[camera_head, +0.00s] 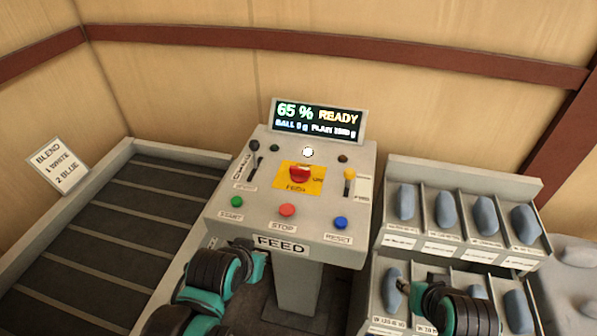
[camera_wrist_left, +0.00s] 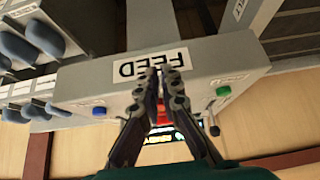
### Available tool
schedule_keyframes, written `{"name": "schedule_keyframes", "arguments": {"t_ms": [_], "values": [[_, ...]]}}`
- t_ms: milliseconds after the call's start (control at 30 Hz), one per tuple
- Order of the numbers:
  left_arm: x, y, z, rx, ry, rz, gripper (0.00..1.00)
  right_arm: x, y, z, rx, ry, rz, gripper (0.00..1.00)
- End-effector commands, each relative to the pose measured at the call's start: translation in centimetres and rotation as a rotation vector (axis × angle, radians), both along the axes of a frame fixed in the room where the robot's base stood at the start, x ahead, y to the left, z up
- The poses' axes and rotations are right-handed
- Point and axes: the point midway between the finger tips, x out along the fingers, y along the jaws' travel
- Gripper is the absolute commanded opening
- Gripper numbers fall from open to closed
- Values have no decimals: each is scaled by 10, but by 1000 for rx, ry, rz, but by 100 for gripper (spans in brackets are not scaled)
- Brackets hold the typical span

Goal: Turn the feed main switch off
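The feed console (camera_head: 230,210) stands in the middle of the head view. A red rotary switch (camera_head: 300,174) sits on a yellow plate (camera_head: 316,187) labelled FEED, with OFF-like lettering at its right. In the left wrist view a bit of red (camera_wrist_left: 163,118) shows between my fingers. My left gripper (camera_head: 243,243) is at the console's front edge, left of the FEED label (camera_head: 281,246), apart from the red switch. Its fingertips (camera_wrist_left: 165,72) are together in the wrist view, with nothing seen between them. My right gripper (camera_head: 406,289) is low at the right, by the pillow racks; its fingers are unclear.
Green (camera_head: 237,202), red (camera_head: 287,210) and blue (camera_head: 340,222) buttons line the console's front. A black lever (camera_head: 254,146) and a yellow lever (camera_head: 349,175) flank the switch. The display (camera_head: 317,120) reads 65 % READY. Pillow racks (camera_head: 465,172) stand right, a conveyor (camera_head: 120,225) left.

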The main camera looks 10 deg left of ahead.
Motion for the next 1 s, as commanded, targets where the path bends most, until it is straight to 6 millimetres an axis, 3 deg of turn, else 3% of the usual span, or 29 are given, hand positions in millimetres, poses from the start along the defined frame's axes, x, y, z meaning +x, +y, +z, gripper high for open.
{"name": "schedule_keyframes", "arguments": {"t_ms": [33,200,267,400,600,800,1000], "values": [[1,0,2,0,1,0,24,0,0,1,0,0,0,40],[26,-2,33,-1,22,-4,69,0,0,20,0,0,0,40],[44,-3,50,0,37,-6,79,0,0,31,0,0,0,40],[95,-8,85,-1,78,-13,79,0,0,58,0,0,0,40],[172,-16,108,0,137,-22,79,0,0,95,0,0,0,40],[241,-25,104,2,191,-30,79,0,0,126,0,0,0,40],[277,-31,88,3,222,-33,79,0,0,141,0,0,0,40]]}}
